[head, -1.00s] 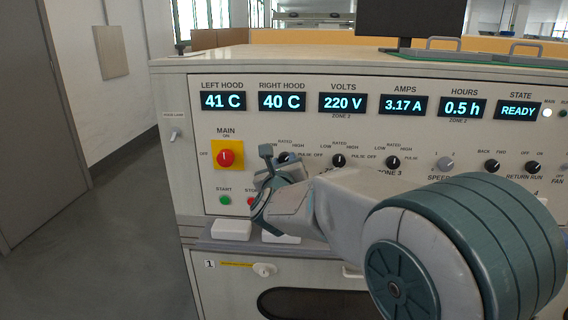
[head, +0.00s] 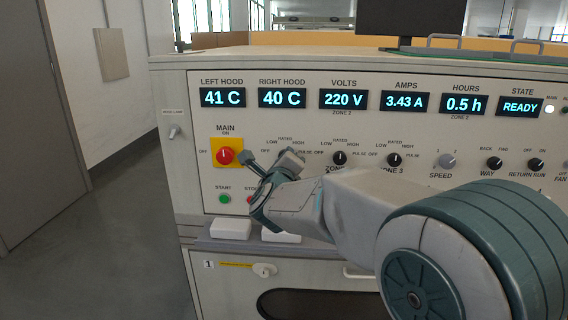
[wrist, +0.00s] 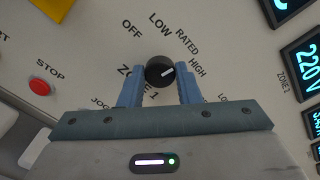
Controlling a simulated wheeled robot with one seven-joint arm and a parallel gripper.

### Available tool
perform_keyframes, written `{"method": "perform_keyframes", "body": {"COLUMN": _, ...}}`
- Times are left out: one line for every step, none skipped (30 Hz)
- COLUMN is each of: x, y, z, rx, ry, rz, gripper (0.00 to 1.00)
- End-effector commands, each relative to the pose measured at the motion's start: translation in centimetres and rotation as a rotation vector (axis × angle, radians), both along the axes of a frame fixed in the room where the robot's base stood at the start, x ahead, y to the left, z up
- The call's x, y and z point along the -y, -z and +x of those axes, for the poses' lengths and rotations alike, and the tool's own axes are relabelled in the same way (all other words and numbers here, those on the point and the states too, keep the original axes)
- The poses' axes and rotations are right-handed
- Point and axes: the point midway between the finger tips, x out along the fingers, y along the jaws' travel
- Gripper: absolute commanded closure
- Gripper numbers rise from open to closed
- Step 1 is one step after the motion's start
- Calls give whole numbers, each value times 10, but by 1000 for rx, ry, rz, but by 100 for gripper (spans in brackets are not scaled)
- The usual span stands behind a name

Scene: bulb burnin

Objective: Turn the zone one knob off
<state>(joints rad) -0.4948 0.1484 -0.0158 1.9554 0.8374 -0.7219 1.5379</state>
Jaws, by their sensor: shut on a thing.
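The zone one knob (wrist: 160,70) is black and round with a white pointer mark. In the wrist view it sits between the two blue fingers of my gripper (wrist: 160,78), which is shut on it. The mark points right and slightly up, toward the HIGH label (wrist: 198,68). The OFF label (wrist: 132,31) is up and left of the knob. In the head view my gripper (head: 269,158) is at the panel, tilted, and hides the knob. The right finger covers part of the printing around the knob.
The red main switch (head: 224,156) on its yellow plate is close left of my gripper. The green start button (head: 224,199) and red stop button (wrist: 40,88) are near. The zone 2 knob (head: 340,158) and zone 3 knob (head: 394,160) are to the right.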

Motion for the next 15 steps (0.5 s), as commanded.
{"method": "perform_keyframes", "body": {"x": 0, "y": 1, "z": 0, "rx": -4, "ry": 0, "rz": -44, "gripper": 93}}
{"method": "perform_keyframes", "body": {"x": 0, "y": 1, "z": 0, "rx": -5, "ry": 0, "rz": -72, "gripper": 93}}
{"method": "perform_keyframes", "body": {"x": 0, "y": 1, "z": 0, "rx": -5, "ry": -1, "rz": -111, "gripper": 93}}
{"method": "perform_keyframes", "body": {"x": 0, "y": 1, "z": 0, "rx": -7, "ry": 0, "rz": -139, "gripper": 93}}
{"method": "perform_keyframes", "body": {"x": 0, "y": 1, "z": 0, "rx": -8, "ry": 0, "rz": -168, "gripper": 93}}
{"method": "perform_keyframes", "body": {"x": 0, "y": 1, "z": 0, "rx": -9, "ry": 0, "rz": -206, "gripper": 93}}
{"method": "perform_keyframes", "body": {"x": 0, "y": 1, "z": 0, "rx": -10, "ry": 0, "rz": -235, "gripper": 93}}
{"method": "perform_keyframes", "body": {"x": 0, "y": 1, "z": 0, "rx": -11, "ry": 0, "rz": -263, "gripper": 93}}
{"method": "perform_keyframes", "body": {"x": 0, "y": 1, "z": 0, "rx": -12, "ry": 0, "rz": -302, "gripper": 93}}
{"method": "perform_keyframes", "body": {"x": 0, "y": 1, "z": 0, "rx": -13, "ry": 0, "rz": -330, "gripper": 93}}
{"method": "perform_keyframes", "body": {"x": -1, "y": 1, "z": 0, "rx": -15, "ry": -1, "rz": -358, "gripper": 93}}
{"method": "perform_keyframes", "body": {"x": -1, "y": 1, "z": 0, "rx": -16, "ry": -1, "rz": -397, "gripper": 93}}
{"method": "perform_keyframes", "body": {"x": -1, "y": 1, "z": 0, "rx": -17, "ry": -1, "rz": -425, "gripper": 93}}
{"method": "perform_keyframes", "body": {"x": -1, "y": 1, "z": 0, "rx": -18, "ry": -1, "rz": -453, "gripper": 93}}
{"method": "perform_keyframes", "body": {"x": -1, "y": 1, "z": 0, "rx": -20, "ry": -1, "rz": -492, "gripper": 93}}
